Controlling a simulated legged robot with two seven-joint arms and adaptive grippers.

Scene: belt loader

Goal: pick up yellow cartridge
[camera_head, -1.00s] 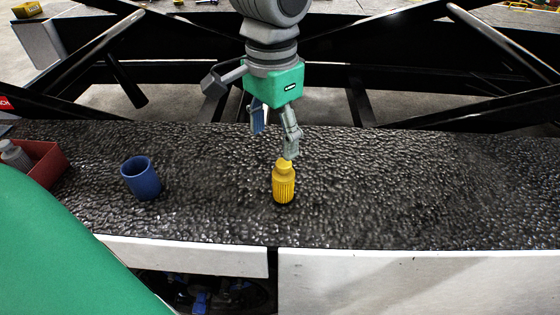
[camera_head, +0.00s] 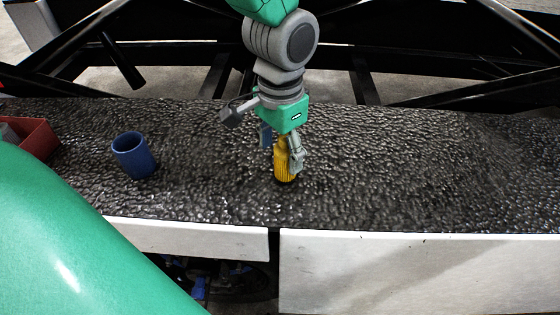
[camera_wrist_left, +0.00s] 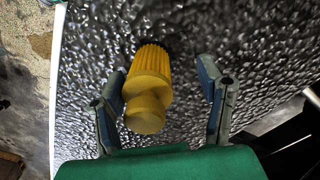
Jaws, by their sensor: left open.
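The yellow cartridge (camera_head: 284,168) stands upright on the black textured belt (camera_head: 390,180) in the head view. It has a ribbed body and a narrower neck. My left gripper (camera_head: 281,148) is open, with its fingers around the cartridge's upper part in the head view; one finger partly hides it. In the left wrist view the cartridge (camera_wrist_left: 148,88) shows between the two spread fingers of the left gripper (camera_wrist_left: 163,98), nearer the left finger. A gap shows on the right side. My right gripper is not in view.
A blue cup (camera_head: 134,156) stands on the belt to the left of the cartridge. A red bin (camera_head: 38,141) with a grey item sits at the far left. Black frame bars run behind the belt, and a white edge panel (camera_head: 420,270) runs along the front. The belt to the right is clear.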

